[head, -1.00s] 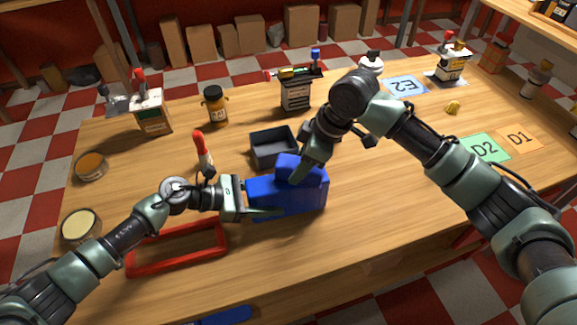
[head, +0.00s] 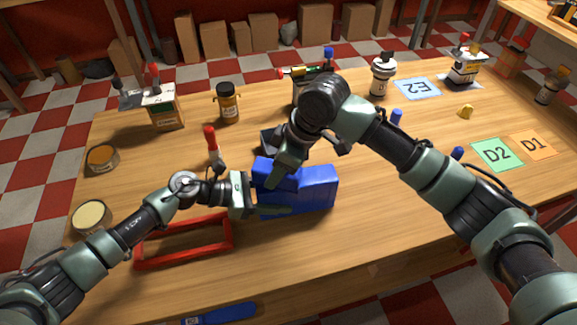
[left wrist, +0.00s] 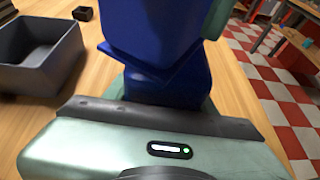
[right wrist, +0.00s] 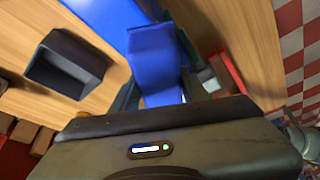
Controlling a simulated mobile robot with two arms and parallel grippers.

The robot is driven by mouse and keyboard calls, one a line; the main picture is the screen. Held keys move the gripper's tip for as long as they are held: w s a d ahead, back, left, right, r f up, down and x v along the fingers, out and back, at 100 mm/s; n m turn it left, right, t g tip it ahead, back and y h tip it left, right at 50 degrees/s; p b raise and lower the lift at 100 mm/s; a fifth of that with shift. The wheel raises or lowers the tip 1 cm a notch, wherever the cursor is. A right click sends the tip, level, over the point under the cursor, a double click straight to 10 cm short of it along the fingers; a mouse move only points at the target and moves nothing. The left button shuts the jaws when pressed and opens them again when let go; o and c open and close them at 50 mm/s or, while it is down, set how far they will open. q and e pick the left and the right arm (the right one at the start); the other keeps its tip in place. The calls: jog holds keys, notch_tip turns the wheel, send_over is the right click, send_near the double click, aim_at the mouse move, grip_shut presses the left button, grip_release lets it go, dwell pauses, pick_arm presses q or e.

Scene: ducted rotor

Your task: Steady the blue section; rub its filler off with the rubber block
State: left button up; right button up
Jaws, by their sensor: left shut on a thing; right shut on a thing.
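The blue section (head: 315,190) lies on the table in front of me. My left gripper (head: 262,206) is shut on its left end; in the left wrist view blue surface (left wrist: 165,92) fills the space between the jaws. My right gripper (head: 280,176) is shut on a smaller blue block (right wrist: 155,65), which I take to be the rubber block. This block sits at the top left of the section, against or just above it; I cannot tell if they touch. In the right wrist view the section (right wrist: 108,14) shows beyond the block. I cannot make out filler.
A dark grey tray (right wrist: 45,69) stands just behind the section, partly hidden by my right arm in the head view. A red frame (head: 185,257) lies at the front left. Bottles and tins stand along the back and left. The front right is clear.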

aim_at(261, 167)
pick_arm(q)
jog(key=shift+r, duration=0.1)
pick_arm(e)
jog(key=shift+s+a, duration=0.2)
jog(key=shift+a, duration=0.45)
jog(key=shift+s+a, duration=0.15)
jog(key=shift+a, duration=0.45)
notch_tip(261, 167, up, 4)
jog(key=shift+w+d, duration=0.1)
jog(key=shift+d, duration=0.05)
jog(key=shift+r, duration=2.1)
pick_arm(q)
jog(key=o, duration=1.6)
jog(key=v, duration=1.1)
jog(key=shift+s+a, duration=0.1)
jog(key=shift+a, duration=0.05)
jog(key=shift+s+a, duration=0.1)
jog(key=shift+a, duration=0.25)
